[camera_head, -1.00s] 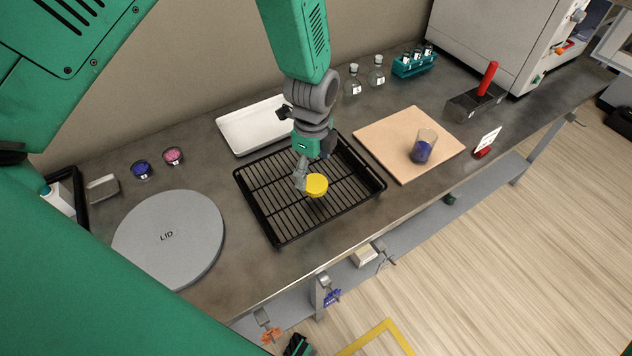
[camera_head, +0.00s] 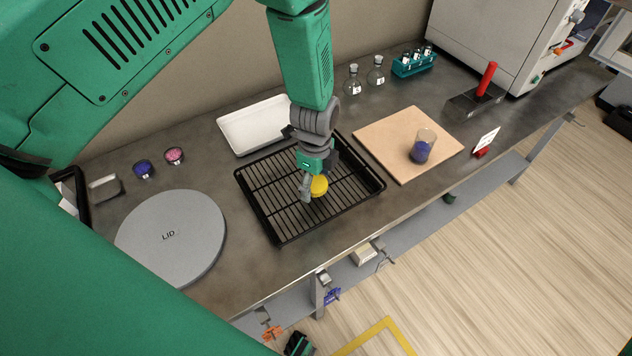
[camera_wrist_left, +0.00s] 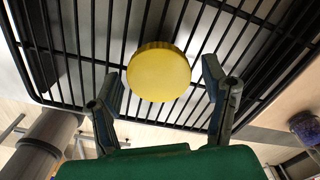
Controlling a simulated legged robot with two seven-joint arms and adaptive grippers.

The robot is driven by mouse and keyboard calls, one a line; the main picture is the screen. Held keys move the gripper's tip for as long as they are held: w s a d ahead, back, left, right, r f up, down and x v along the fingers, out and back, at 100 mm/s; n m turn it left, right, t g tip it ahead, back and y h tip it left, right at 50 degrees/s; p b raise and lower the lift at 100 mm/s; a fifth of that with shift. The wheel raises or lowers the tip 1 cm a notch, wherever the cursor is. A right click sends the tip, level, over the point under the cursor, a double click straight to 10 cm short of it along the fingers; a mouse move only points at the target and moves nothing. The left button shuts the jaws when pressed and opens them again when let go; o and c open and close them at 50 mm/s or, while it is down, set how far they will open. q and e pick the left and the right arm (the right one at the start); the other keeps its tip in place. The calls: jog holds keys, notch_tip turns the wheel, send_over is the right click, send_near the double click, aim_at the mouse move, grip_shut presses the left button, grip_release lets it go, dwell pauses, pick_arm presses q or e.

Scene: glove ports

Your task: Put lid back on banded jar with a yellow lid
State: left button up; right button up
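The yellow lid (camera_head: 319,187) lies on the black wire rack (camera_head: 265,215). It also shows in the left wrist view (camera_wrist_left: 159,71), ahead of and between the fingertips. My left gripper (camera_head: 312,188) is open at the lid and partly covers it in the head view. In the left wrist view the fingers (camera_wrist_left: 163,82) stand apart, with a gap to the lid on each side. A clear jar with dark blue contents (camera_head: 421,149) stands upright and uncovered on the tan board (camera_head: 390,135); I cannot make out a band on it. My right gripper is out of view.
A round grey plate marked LID (camera_head: 168,260) lies to the left. A white tray (camera_head: 245,128) is behind the rack. Two flasks (camera_head: 375,73), a teal vial rack (camera_head: 412,63), a red-handled container (camera_head: 480,92) and a small sign (camera_head: 486,143) are farther right.

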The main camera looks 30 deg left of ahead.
aim_at(315, 182)
pick_arm(q)
jog(key=c, duration=0.4)
notch_tip(315, 182, up, 10)
jog(key=shift+b, duration=0.45)
